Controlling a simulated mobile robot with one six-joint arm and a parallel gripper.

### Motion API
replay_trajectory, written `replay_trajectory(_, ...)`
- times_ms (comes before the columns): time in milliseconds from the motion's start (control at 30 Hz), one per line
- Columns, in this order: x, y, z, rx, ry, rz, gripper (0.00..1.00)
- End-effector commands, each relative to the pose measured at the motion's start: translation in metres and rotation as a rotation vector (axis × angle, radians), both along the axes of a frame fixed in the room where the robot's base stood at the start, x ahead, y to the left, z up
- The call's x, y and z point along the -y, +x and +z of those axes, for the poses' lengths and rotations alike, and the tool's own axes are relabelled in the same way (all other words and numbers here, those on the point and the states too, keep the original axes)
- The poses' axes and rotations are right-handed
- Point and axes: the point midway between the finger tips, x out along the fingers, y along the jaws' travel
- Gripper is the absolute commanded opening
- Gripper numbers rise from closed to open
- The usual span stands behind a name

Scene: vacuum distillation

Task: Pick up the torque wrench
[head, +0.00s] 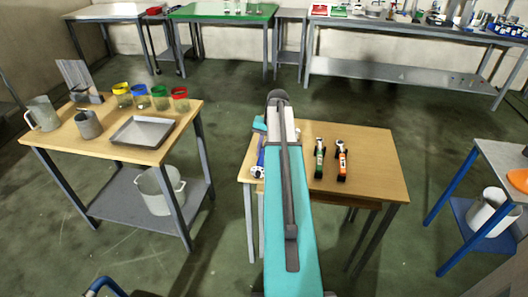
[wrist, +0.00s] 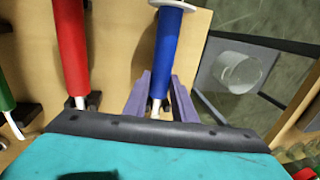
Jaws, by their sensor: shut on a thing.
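A blue-handled tool (wrist: 168,45) shows in the wrist view, with a round white disc at the far end of its handle. It is the likely torque wrench, though its kind is not clear. In the head view the same blue tool (head: 260,158) shows at the left of the small wooden table (head: 375,178), partly behind my teal arm. Whether the tool is clear of the tabletop cannot be told.
A red-handled tool (wrist: 72,45) and a green-handled one (wrist: 4,92) lie beside it in the wrist view. A left table (head: 62,160) holds mugs, a tray and coloured jars.

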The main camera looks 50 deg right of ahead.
Motion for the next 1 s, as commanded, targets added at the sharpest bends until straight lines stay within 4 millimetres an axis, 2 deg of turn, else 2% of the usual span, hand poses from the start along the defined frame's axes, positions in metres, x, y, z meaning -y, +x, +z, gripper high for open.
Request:
replay_trajectory(367,0.000,0.001,0.024,0.004,-0.002,0.000,0.00)
replay_trajectory(800,0.000,0.002,0.076,0.004,-0.001,0.001,0.00)
replay_trajectory(1000,0.000,0.002,0.093,0.004,0.000,0.001,0.00)
